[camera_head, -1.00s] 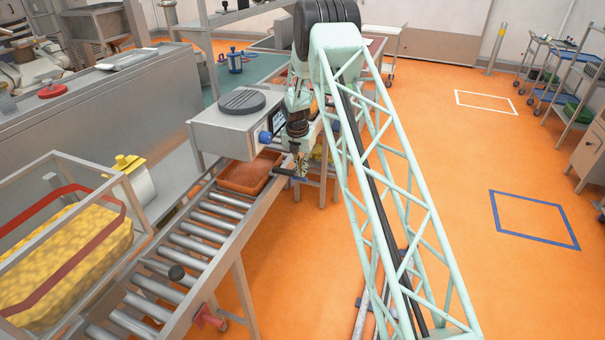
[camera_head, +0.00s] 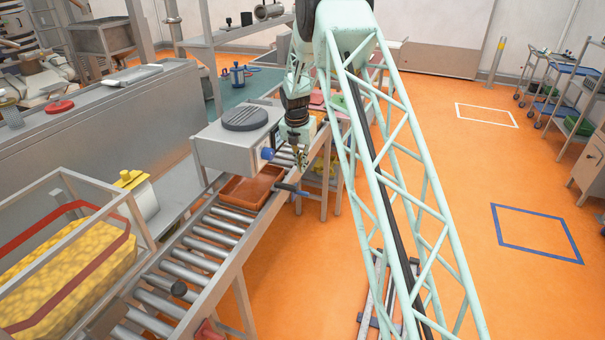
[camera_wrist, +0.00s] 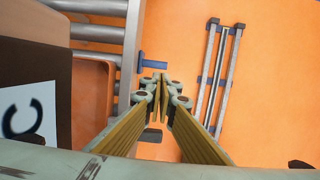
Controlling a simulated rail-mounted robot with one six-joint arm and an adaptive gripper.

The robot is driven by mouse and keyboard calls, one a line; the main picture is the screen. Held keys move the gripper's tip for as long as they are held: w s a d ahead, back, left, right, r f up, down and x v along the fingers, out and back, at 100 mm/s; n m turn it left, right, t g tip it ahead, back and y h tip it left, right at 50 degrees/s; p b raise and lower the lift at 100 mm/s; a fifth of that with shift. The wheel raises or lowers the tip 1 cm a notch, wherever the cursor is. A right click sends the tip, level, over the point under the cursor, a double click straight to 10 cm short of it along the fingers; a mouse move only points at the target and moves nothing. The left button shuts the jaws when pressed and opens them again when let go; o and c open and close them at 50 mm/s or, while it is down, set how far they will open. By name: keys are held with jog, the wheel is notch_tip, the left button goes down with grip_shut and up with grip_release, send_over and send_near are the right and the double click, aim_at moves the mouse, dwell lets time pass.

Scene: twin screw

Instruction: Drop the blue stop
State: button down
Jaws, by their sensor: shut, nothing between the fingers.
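The blue stop (camera_head: 286,187) sits at the side rail of the roller conveyor, beside the orange tray, with a dark bar reaching out over the floor side. In the wrist view, a blue T-shaped piece (camera_wrist: 153,64) sticks out from the rail just beyond my fingertips. My gripper (camera_head: 302,163) is above and behind the stop, apart from it in the head view. In the wrist view, my gripper (camera_wrist: 160,84) has its fingertips together with nothing between them. My fingers hide part of the rail below.
The orange tray (camera_head: 232,191) lies on the rollers (camera_head: 195,258). A grey box (camera_head: 222,150) with a blue knob stands over the conveyor. A metal rail frame (camera_head: 378,290) lies on the open orange floor at right.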

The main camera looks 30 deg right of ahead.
notch_tip(320, 180, up, 10)
jog(key=s+a, duration=0.1)
jog(key=shift+s+a+f, duration=0.15)
jog(key=shift+s+a, duration=0.05)
dwell(0.8)
jog(key=s+a+r+m+b, duration=0.1)
jog(key=s+a+r+m, duration=0.35)
jog(key=s+r, duration=0.5)
jog(key=s+a+r+m+t+b, duration=0.1)
jog(key=s+a+r+m, duration=0.4)
jog(key=s+r, duration=0.4)
jog(key=s+a+r+m, duration=0.4)
jog(key=s+a+r, duration=0.3)
jog(key=s, duration=0.4)
jog(key=s+a+m+b, duration=0.1)
jog(key=s+m, duration=0.3)
jog(key=s, duration=0.8)
jog(key=s+a+m+t+y+b, duration=0.1)
jog(key=s+a+m, duration=0.2)
jog(key=s, duration=0.9)
jog(key=s+a+m+b, duration=0.1)
jog(key=s+a+m, duration=0.2)
jog(key=s, duration=1)
jog(key=shift+f+m+y, duration=0.3)
jog(key=shift+f+m, duration=0.1)
jog(key=shift+m, duration=1.15)
